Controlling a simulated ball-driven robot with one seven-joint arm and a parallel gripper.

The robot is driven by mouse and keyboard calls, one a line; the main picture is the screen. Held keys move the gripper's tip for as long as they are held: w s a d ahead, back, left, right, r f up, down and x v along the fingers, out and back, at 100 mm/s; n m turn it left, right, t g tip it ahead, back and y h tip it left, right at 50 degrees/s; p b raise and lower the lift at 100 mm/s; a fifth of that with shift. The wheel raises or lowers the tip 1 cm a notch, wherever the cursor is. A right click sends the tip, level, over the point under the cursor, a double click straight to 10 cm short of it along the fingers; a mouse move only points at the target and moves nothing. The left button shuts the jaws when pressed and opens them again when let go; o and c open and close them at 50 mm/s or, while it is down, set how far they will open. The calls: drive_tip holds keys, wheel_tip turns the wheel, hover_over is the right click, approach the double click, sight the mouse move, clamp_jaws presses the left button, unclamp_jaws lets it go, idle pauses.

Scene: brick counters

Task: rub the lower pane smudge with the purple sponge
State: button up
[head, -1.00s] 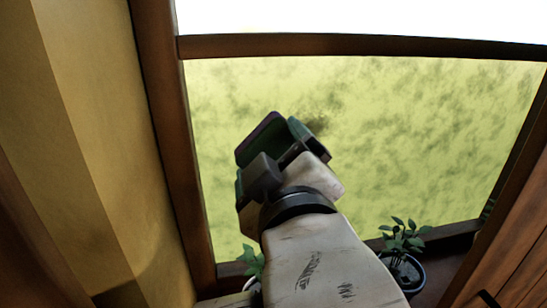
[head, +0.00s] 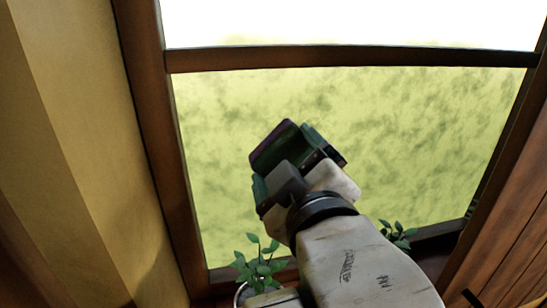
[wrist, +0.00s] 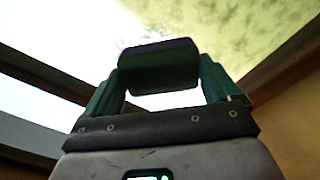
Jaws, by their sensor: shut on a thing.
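The purple sponge (wrist: 158,66) is clamped between the two green fingers of my gripper (wrist: 160,80) in the wrist view. Its near side looks dark green and its top edge purple. In the head view the sponge (head: 280,146) shows at the tip of my gripper (head: 300,145), in front of the lower window pane (head: 420,120). I cannot tell whether the sponge touches the glass. The smudge does not show clearly; my gripper covers part of the pane, and dark mottling is seen through the glass.
A wooden crossbar (head: 350,58) runs above the lower pane. Potted plants stand on the sill at left (head: 260,265) and right (head: 397,233). A yellow wall (head: 75,150) is at left and a wooden cabinet (head: 510,235) at lower right.

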sight(259, 161)
drive_tip(key=w+d+p, duration=0.2)
drive_tip(key=d+p, duration=0.1)
drive_tip(key=d, duration=0.4)
drive_tip(key=shift+w+d, duration=0.2)
drive_tip(key=shift+d, duration=0.05)
idle(0.5)
drive_tip(key=shift+s+a, duration=0.5)
drive_tip(key=shift+a, duration=1.35)
drive_tip(key=shift+s+a, duration=0.5)
drive_tip(key=shift+a, duration=1.3)
drive_tip(key=shift+s+a, duration=0.5)
drive_tip(key=shift+a, duration=1.35)
drive_tip(key=shift+a+r+p, duration=0.1)
drive_tip(key=shift+r+p, duration=0.25)
drive_tip(key=shift+p, duration=0.4)
drive_tip(key=shift+w+d+p, duration=0.2)
drive_tip(key=shift+d+p, duration=0.05)
drive_tip(key=shift+d, duration=0.75)
drive_tip(key=shift+w+d+p, duration=0.2)
drive_tip(key=shift+d, duration=0.75)
drive_tip(key=shift+w+d, duration=0.35)
drive_tip(key=shift+d, duration=0.85)
drive_tip(key=shift+w+d, duration=0.4)
drive_tip(key=shift+d, duration=0.85)
drive_tip(key=shift+w+d, duration=0.35)
drive_tip(key=shift+d, duration=0.85)
drive_tip(key=shift+w, duration=0.1)
